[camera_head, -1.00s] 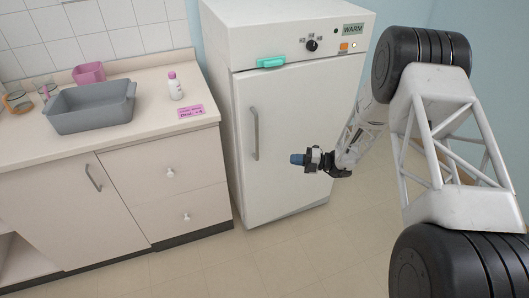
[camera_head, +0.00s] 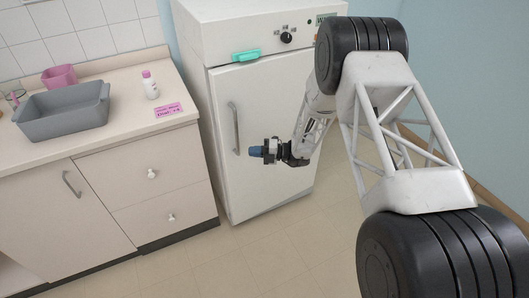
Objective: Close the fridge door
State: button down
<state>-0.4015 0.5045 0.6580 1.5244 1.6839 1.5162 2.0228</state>
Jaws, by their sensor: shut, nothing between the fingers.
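The white fridge (camera_head: 203,32) stands against the wall behind the counter's right end. Its door (camera_head: 226,95) has a grey vertical handle (camera_head: 235,128) on the left side and a teal piece (camera_head: 245,57) near its top edge. The door looks flush or nearly flush with the body; I cannot tell whether a small gap remains. My gripper (camera_head: 257,152) is shut and empty, its blue tip pointing left. It is in front of the door, just right of and below the handle. Contact with the door cannot be made out. My arm hides the door's right side.
The counter (camera_head: 100,152) with drawers stands left of the fridge. On it are a grey tub (camera_head: 62,117), a pink container (camera_head: 59,77), a white bottle with a pink cap (camera_head: 150,86) and a pink label (camera_head: 169,109). The floor (camera_head: 260,262) in front is clear.

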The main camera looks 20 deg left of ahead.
jog(key=a, duration=0.1)
jog(key=w+a, duration=0.1)
jog(key=a, duration=0.2)
jog(key=shift+w+a, duration=0.25)
jog(key=shift+w, duration=0.1)
jog(key=w+a, duration=0.2)
jog(key=a, duration=0.1)
jog(key=w+a, duration=0.1)
jog(key=shift+a, duration=0.15)
jog(key=shift+w+a+r, duration=0.1)
jog(key=shift+a+r, duration=0.1)
jog(key=shift+a, duration=0.3)
send_near(232, 137)
jog(key=s+d, duration=0.2)
jog(key=d, duration=0.4)
jog(key=shift+s+d+f, duration=0.3)
jog(key=shift+s+f, duration=0.05)
